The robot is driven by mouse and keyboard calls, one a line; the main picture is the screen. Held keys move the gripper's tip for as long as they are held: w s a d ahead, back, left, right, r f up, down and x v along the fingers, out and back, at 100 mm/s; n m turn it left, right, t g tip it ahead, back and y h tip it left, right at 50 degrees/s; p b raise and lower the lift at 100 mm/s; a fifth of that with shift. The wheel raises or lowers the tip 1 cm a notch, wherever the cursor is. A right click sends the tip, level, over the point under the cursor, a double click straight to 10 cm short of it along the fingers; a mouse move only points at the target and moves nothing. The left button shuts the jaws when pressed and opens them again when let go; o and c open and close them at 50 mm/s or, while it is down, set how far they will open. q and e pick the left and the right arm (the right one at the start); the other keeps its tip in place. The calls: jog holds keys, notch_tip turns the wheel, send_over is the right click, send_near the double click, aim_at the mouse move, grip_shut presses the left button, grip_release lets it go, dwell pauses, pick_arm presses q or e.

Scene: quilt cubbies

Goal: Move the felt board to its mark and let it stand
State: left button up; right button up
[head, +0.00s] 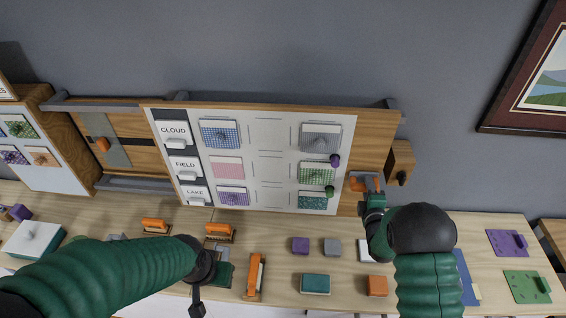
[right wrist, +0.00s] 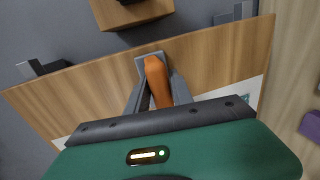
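The felt board (head: 377,135) is a wide wood-edged panel with a white face, standing against the wall. Its rows read CLOUD, FIELD and LAKE, with patterned squares in columns. An orange handle (right wrist: 154,75) sits on a grey plate at its right end. My right gripper (head: 369,186) is at that handle; in the right wrist view its fingers (right wrist: 157,92) close on both sides of it. My left gripper (head: 203,268) is low over the table, away from the board; its fingers are too small to read. I cannot make out a mark for the board.
Grey rails (head: 130,184) and a wood panel with an orange handle (head: 102,145) show left of the board. A wooden block (head: 400,163) sticks out at its right. The table holds orange-handled tools (head: 255,275), small blocks (head: 300,246) and coloured plates (head: 527,287).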

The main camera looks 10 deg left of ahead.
jog(key=shift+s+a+f, duration=0.1)
jog(key=shift+a, duration=0.3)
grip_shut()
jog(key=shift+a, duration=0.4)
pick_arm(q)
jog(key=shift+a+f, duration=0.15)
jog(key=shift+a, duration=0.5)
jog(key=shift+d, duration=0.1)
